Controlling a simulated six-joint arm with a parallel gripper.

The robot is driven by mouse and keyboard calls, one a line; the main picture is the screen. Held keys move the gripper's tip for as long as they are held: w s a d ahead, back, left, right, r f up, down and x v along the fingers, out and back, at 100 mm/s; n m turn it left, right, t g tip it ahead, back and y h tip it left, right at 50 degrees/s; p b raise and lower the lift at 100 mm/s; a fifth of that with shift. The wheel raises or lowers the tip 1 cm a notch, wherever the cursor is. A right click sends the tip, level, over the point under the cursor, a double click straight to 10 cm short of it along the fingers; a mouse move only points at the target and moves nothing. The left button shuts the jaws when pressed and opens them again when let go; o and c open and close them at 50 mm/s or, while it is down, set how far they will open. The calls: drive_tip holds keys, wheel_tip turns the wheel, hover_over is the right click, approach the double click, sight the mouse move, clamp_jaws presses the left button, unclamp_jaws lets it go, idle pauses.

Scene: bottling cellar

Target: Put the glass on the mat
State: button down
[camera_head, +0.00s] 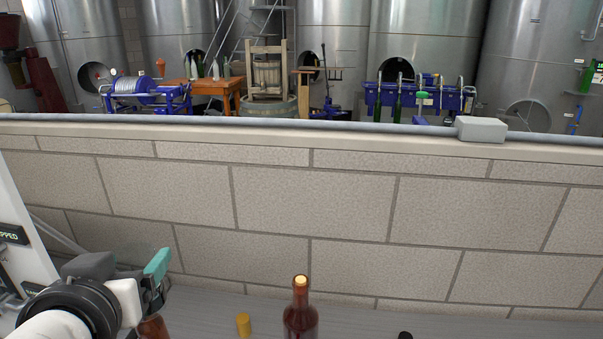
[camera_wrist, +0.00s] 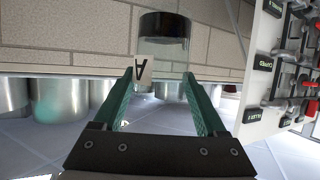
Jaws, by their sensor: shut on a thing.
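My gripper (camera_wrist: 163,77) has teal fingers, and they are closed on the clear glass (camera_wrist: 172,48). The glass has a dark band at its far end in the wrist view, and a white tag marked "A" (camera_wrist: 143,72) shows at its near side. In the head view my gripper (camera_head: 157,280) is at the lower left, above the grey worktop. A reddish-brown thing (camera_head: 153,329) shows just below the fingers, cut by the frame edge; I cannot tell whether it is the glass's contents. I see no mat in either view.
A dark red bottle (camera_head: 300,322) stands upright at bottom centre, with a yellow cork-like piece (camera_head: 243,325) to its left. A small dark top (camera_head: 405,335) shows to the right. A block wall (camera_head: 330,205) rises behind the worktop.

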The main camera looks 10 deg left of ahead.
wheel_tip(320, 180, down, 26)
drive_tip(key=s+a+f, duration=0.2)
drive_tip(key=a+f, duration=0.1)
drive_tip(key=s+a+f, duration=0.3)
drive_tip(key=f, duration=0.1)
drive_tip(key=s+a+f, duration=0.2)
drive_tip(key=a+f, duration=0.1)
drive_tip(key=a, duration=0.1)
drive_tip(key=shift+s+f, duration=0.15)
drive_tip(key=shift+f, duration=0.35)
drive_tip(key=shift+f, duration=0.1)
